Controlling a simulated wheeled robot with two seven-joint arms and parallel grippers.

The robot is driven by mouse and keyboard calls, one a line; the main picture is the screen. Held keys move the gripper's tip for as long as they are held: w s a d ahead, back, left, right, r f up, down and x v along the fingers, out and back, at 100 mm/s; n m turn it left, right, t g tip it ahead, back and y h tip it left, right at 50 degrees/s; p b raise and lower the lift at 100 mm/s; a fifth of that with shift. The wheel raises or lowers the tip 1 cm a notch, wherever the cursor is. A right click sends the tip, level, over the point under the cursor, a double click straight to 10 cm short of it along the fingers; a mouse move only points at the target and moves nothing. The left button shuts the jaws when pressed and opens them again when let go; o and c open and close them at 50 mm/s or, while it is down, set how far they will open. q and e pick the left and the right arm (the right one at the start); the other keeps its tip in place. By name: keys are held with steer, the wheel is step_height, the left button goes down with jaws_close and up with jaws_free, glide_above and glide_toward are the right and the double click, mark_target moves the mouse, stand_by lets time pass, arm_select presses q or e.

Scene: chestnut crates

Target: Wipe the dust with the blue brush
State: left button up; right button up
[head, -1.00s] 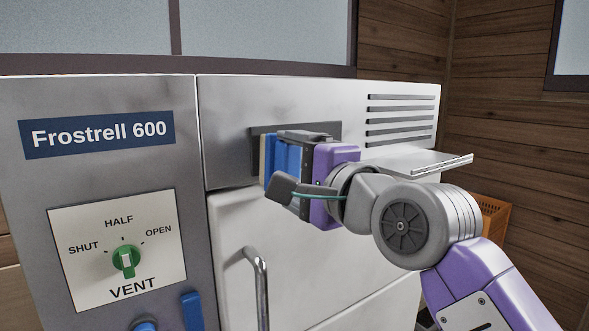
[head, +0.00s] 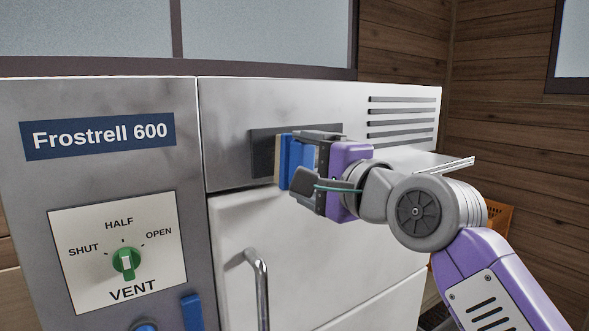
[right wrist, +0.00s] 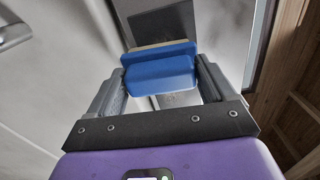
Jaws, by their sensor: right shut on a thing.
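The blue brush (head: 293,163) has a blue body with a pale tan bristle edge on its left side. My right gripper (head: 310,165) is shut on the brush, in front of the dark grey panel (head: 262,141) on the machine's upper front. The bristle side faces that panel; I cannot tell whether it touches. In the right wrist view the brush (right wrist: 160,74) sits between both fingers, with the dark panel (right wrist: 165,24) beyond it. No separate dust patch is clear to me. My left gripper is not in view.
The machine has a VENT dial (head: 126,262) at the left and a door handle (head: 258,285) below. A thin metal shelf (head: 440,163) sticks out under the vent slots (head: 403,118). An orange crate (head: 497,222) stands behind my right arm.

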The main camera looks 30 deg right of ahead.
steer(key=shift+w+d, duration=0.55)
steer(key=shift+d, duration=4.85)
steer(key=shift+s+a, duration=0.2)
steer(key=shift+a, duration=2.1)
steer(key=shift+s+a, duration=0.15)
steer(key=shift+a, duration=2.2)
steer(key=shift+s+a, duration=0.2)
steer(key=shift+a, duration=2.1)
steer(key=shift+s+d, duration=0.1)
steer(key=shift+s, duration=0.45)
steer(key=shift+s+d+b, duration=0.2)
steer(key=shift+s+b, duration=0.5)
steer(key=shift+s, duration=1.75)
